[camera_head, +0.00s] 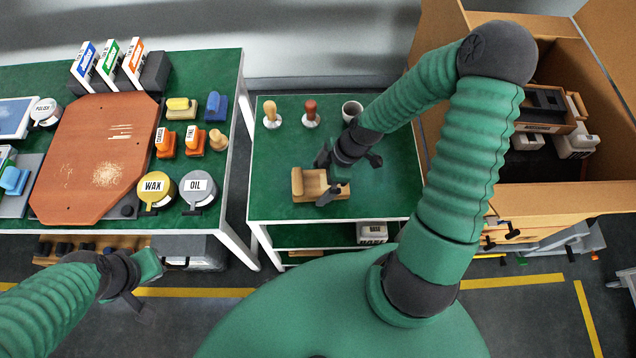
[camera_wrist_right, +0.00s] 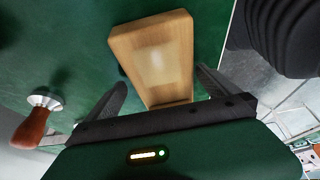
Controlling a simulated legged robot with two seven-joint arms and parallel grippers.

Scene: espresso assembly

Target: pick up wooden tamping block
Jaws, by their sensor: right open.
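The wooden tamping block (camera_head: 308,186) is light wood with a raised left end and lies on the green top of the small middle table. In the right wrist view the block (camera_wrist_right: 152,50) shows ahead of the fingers, its near end reaching between them. My right gripper (camera_head: 335,180) is open over the right part of the block, and its two dark fingers also show apart in the right wrist view (camera_wrist_right: 160,92). I cannot tell whether the fingers touch it. My left gripper (camera_head: 143,285) is at the lower left, away from the block; its jaws are unclear.
A cardboard box (camera_head: 550,198) stands right of the small table (camera_head: 385,205). A crowded table (camera_head: 222,125) is on the left.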

